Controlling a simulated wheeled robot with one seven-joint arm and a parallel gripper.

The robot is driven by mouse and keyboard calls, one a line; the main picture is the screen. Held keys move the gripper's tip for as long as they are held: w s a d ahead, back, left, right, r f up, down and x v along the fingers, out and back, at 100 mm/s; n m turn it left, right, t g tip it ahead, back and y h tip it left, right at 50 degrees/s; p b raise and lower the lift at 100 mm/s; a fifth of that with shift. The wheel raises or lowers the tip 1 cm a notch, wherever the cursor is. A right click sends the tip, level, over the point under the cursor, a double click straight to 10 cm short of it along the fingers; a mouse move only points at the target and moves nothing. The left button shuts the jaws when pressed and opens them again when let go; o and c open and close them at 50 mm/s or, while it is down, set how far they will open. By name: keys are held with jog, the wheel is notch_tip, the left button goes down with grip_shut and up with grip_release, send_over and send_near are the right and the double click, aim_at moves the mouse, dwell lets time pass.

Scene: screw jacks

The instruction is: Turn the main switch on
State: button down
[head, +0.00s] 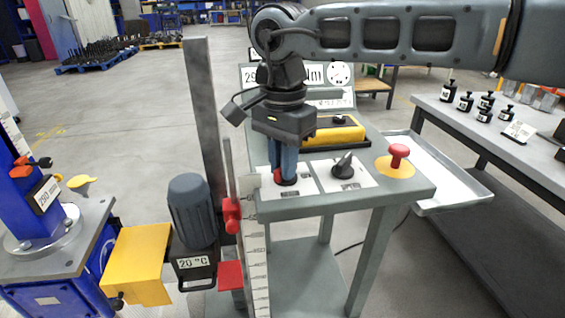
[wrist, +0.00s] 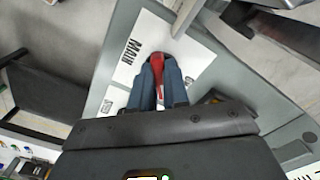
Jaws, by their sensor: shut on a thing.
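The main switch is a red knob on a white plate lettered "MAIN" (wrist: 132,52), on the grey control desk. In the wrist view the red knob (wrist: 157,68) sits between the two blue fingers of my gripper (wrist: 160,88). In the head view my gripper (head: 284,176) points straight down at the left plate of the desk (head: 305,207). A bit of the red knob (head: 278,177) shows at the fingers' left side. The fingers are shut on the knob and hide most of it.
Right of the switch are a black knob (head: 344,164) and a red mushroom button (head: 399,153) on a yellow disc. A yellow box (head: 336,132) lies behind. A ruled post, motor (head: 193,208) and yellow block stand left. A metal tray (head: 440,175) adjoins the desk's right side.

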jog(key=n, duration=0.5)
jog(key=shift+d+n, duration=0.2)
jog(key=shift+n, duration=0.1)
jog(key=shift+d+n, duration=0.1)
jog(key=shift+n, duration=2)
jog(key=c, duration=1.1)
grip_release()
jog(key=shift+r, duration=0.1)
notch_tip(320, 180, up, 8)
jog(key=shift+f+b, duration=0.2)
jog(key=shift+b, duration=0.2)
